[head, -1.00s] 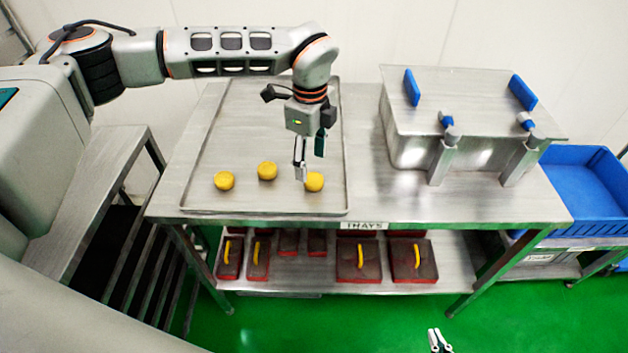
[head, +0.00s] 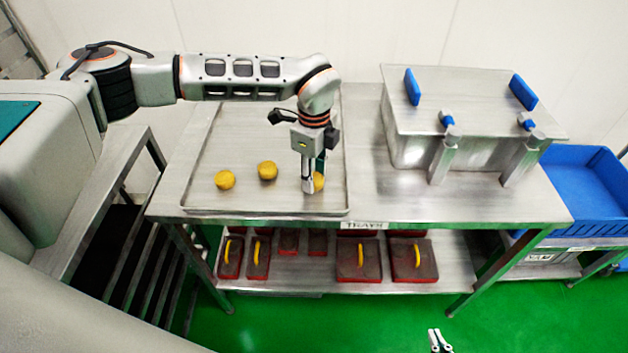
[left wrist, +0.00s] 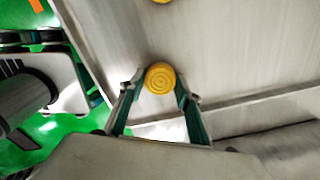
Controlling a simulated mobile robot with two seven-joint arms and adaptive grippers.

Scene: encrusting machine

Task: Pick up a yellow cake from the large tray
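Three round yellow cakes lie near the front of the large metal tray (head: 215,140): a left one (head: 225,180), a middle one (head: 268,171) and a right one (head: 319,182). My left gripper (head: 310,188) points down at the right cake and partly hides it in the head view. In the left wrist view, this cake (left wrist: 160,78) sits between the fingertips of my left gripper (left wrist: 160,85). The fingers are spread, with a small gap showing at the left finger. My right gripper (head: 437,338) shows only small at the bottom edge, apart from the table.
A metal box (head: 465,110) with blue handles stands on the table right of the tray. A blue crate (head: 585,190) is at the far right. Red-edged blocks with yellow handles (head: 358,260) lie on the lower shelf. The tray's raised rim runs close in front of the cakes.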

